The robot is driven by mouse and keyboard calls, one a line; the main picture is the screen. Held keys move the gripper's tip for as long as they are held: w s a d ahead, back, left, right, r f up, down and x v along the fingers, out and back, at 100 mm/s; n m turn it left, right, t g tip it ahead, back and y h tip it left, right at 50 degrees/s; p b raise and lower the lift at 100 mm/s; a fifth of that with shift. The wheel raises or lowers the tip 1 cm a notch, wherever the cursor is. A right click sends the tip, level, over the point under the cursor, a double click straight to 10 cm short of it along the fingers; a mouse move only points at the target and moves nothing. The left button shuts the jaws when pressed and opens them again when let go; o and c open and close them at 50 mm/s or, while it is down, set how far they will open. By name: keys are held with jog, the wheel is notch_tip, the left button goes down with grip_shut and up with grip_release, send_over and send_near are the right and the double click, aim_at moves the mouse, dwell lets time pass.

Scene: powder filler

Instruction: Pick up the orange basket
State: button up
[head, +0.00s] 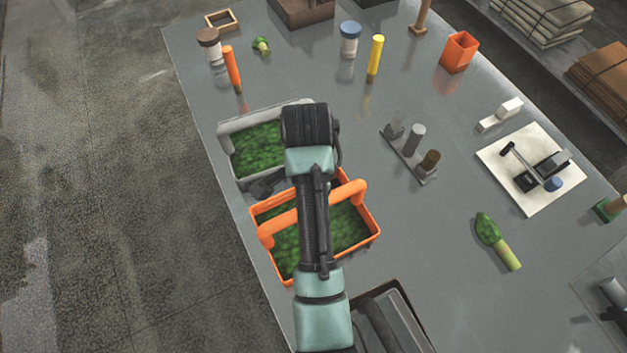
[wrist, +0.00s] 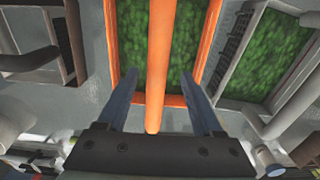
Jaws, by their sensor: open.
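The orange basket (head: 280,222) stands on the grey table in the head view, filled with green leafy stuff, its handle arching across the top. My arm crosses over it and hides its middle. In the wrist view the orange handle (wrist: 161,50) runs up the middle. My gripper (wrist: 160,76) is open, with one finger on each side of the handle in that view. Clear space shows between each finger and the handle. The fingers are hidden or unclear in the head view.
A grey basket (head: 225,150) with the same green filling stands close beside the orange one. A dark box (head: 392,318) stands at the table's near edge. A green-headed brush (head: 488,229) and a small bottle rack (head: 398,155) lie to the right.

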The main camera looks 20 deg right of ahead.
notch_tip(320, 180, down, 6)
jog(key=p, duration=0.2)
jog(key=shift+s+d+f, duration=0.15)
jog(key=shift+s+d, duration=0.1)
jog(key=shift+d, duration=0.1)
grip_shut()
jog(key=shift+w, duration=0.15)
dwell(1.0)
